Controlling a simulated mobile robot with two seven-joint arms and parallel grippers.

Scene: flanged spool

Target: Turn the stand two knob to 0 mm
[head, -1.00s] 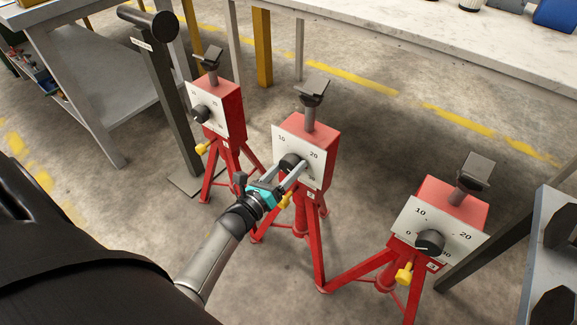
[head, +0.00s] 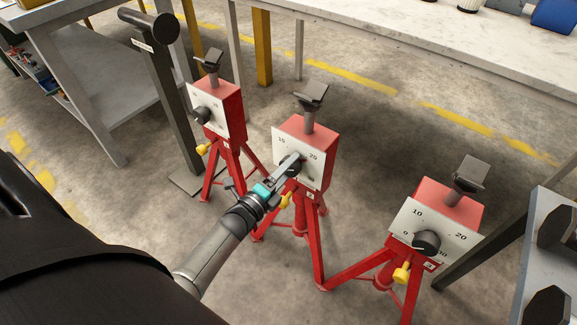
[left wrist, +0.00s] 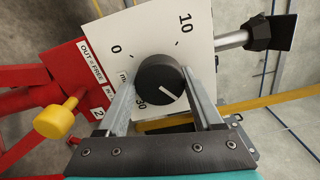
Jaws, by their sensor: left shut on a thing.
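Stand two (head: 304,134) is the middle red tripod stand, with a white dial plate (left wrist: 204,45) and a dark round knob (head: 298,166). My left gripper (head: 289,166) is shut on this knob, one finger on either side. The left wrist view shows the knob (left wrist: 158,76) between the fingers; its white pointer line aims to the lower right, away from the 0 mark at upper left. The 10 is at upper right and the 30 at lower left; the 20 is hidden there. A "2" label shows beside the plate. My right gripper is out of view.
A similar red stand (head: 228,100) is at back left and another (head: 447,204) at front right, each with a knob and yellow pin. A grey post (head: 165,90) stands at left. A long table (head: 420,40) runs behind; concrete floor lies between.

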